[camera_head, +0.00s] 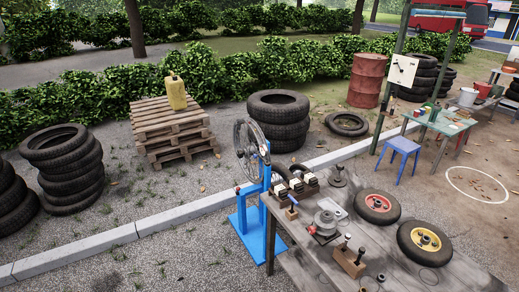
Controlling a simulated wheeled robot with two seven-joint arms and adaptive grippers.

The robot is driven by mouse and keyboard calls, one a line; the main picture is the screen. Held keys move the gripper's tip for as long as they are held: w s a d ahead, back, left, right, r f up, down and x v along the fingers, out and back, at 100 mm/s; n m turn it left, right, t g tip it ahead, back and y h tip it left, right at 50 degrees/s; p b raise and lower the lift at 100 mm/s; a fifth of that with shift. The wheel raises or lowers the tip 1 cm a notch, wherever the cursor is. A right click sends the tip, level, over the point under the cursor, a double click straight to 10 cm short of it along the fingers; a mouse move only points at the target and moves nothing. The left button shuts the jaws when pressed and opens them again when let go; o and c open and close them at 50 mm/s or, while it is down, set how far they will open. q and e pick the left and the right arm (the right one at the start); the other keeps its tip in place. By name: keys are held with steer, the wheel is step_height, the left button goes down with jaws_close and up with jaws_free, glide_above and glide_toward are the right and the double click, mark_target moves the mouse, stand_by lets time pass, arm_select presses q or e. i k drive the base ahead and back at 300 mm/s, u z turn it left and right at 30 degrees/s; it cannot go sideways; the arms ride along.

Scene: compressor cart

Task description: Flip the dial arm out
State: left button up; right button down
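A blue wheel stand (255,232) stands on the gravel at the left end of the workbench (300,262). It holds a thin spoked wheel (247,150) upright. Small dark and red parts sit on the stand near the wheel. I cannot tell which of them is the dial arm or how it is turned. Neither of my grippers is in view.
Tyre stacks (278,119), pallets (178,131) and a kerb (190,208) lie beyond. Gravel left of the stand is open.

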mark_target(264, 152)
steer(key=u, duration=0.3)
steer(key=i, duration=2.45)
steer(key=z, duration=0.45)
